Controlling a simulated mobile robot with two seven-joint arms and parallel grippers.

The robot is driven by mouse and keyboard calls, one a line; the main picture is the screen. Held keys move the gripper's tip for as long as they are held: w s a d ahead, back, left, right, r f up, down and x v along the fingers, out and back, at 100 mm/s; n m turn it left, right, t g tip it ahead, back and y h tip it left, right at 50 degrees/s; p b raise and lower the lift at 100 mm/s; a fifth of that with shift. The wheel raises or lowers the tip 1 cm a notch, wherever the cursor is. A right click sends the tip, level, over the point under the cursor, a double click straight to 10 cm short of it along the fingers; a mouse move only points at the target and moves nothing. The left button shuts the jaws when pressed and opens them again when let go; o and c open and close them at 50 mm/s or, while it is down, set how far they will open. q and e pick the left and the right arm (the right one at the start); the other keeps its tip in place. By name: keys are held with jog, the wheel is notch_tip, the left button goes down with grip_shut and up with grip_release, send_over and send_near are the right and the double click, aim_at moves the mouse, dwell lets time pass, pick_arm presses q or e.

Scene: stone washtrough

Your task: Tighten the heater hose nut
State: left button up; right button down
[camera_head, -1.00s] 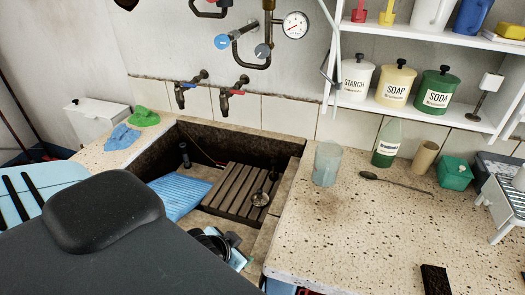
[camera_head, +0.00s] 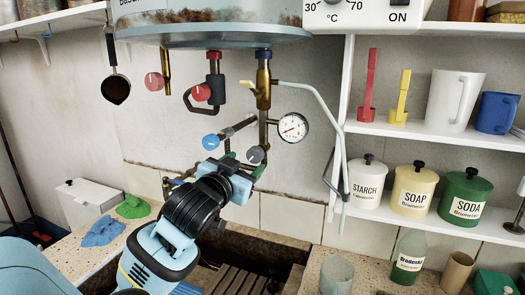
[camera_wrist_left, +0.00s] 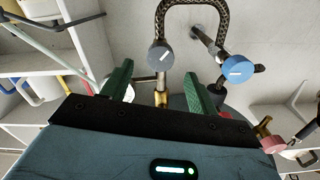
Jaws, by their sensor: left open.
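My left gripper (camera_head: 243,160) reaches up over the basin to the pipework below the heater. Its green fingers are open, near the grey-knobbed valve (camera_head: 256,154). In the left wrist view the fingers of the gripper (camera_wrist_left: 160,66) stand apart on either side of a brass nut (camera_wrist_left: 161,98). The nut lies below the grey knob (camera_wrist_left: 160,56) in that picture, and a braided hose (camera_wrist_left: 185,5) curves above. I cannot tell whether the fingers touch the nut. In the head view the gripper hides this spot. The heater (camera_head: 215,35) hangs above. My right gripper is out of view.
A blue knob (camera_head: 210,141) is close left of the gripper and a pressure gauge (camera_head: 292,128) close right. A pale tube (camera_head: 325,115) hangs beside the shelf (camera_head: 430,130). A ladle (camera_head: 115,88) hangs at left. Starch, soap and soda jars (camera_head: 414,190) stand at right.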

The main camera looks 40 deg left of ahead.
aim_at(254, 156)
pick_arm(q)
jog(key=shift+w+a+r, duration=0.1)
jog(key=shift+w+r, duration=0.05)
jog(key=shift+w, duration=0.1)
jog(key=shift+x, duration=3.4)
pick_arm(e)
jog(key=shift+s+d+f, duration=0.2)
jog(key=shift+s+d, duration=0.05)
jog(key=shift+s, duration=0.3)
pick_arm(q)
jog(key=c, duration=1)
